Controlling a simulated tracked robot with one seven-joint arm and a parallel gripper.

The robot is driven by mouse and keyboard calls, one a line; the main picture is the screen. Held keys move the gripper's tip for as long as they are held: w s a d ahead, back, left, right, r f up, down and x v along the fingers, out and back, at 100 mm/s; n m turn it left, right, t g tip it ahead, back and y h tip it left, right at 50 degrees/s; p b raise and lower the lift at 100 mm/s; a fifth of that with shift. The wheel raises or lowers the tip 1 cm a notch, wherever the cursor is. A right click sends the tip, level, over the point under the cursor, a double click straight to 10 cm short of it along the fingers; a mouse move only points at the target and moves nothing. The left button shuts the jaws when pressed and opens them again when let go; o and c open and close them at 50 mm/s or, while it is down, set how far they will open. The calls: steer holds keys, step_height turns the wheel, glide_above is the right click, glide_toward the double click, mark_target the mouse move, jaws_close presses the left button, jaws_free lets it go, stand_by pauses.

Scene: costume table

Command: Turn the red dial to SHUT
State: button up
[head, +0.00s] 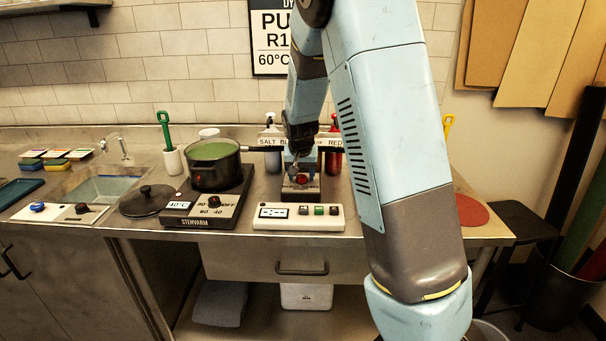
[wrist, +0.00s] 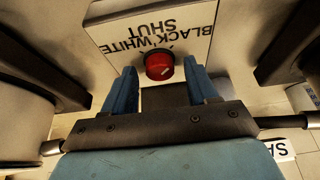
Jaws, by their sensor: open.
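The red dial (wrist: 160,66) sits on a pale panel (wrist: 108,36) in the wrist view. Its labels BLACK, WHITE and SHUT appear upside down, with SHUT just above the dial in the picture. A short white mark shows on the dial's face, slanted and not in line with SHUT; which end points is unclear. My gripper (wrist: 160,72) is open, with one blue fingertip on each side of the dial in the picture. I cannot tell whether the tips touch it. In the head view my gripper (head: 298,170) is over the dial's unit (head: 301,195), partly hiding it.
A green-filled pot (head: 213,166) stands on a hot plate (head: 197,213) to the left. A white switch box (head: 298,217) lies in front. A red bottle (head: 333,160) stands behind at the right, another bottle (head: 271,160) behind at the left. A black lid (head: 147,200) lies farther left.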

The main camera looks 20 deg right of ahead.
steer(key=shift+f, duration=0.1)
steer(key=shift+c, duration=0.4)
steer(key=c, duration=0.9)
steer(key=shift+d, duration=0.35)
steer(key=shift+c, duration=0.3)
steer(key=shift+a, duration=0.25)
steer(key=shift+n+y, duration=0.3)
steer(key=shift+n, duration=0.3)
steer(key=shift+d+n+y, duration=0.2)
steer(key=shift+n+y, duration=0.3)
steer(key=shift+n, duration=0.9)
steer(key=shift+n+y, duration=0.8)
steer(key=shift+n, duration=1.7)
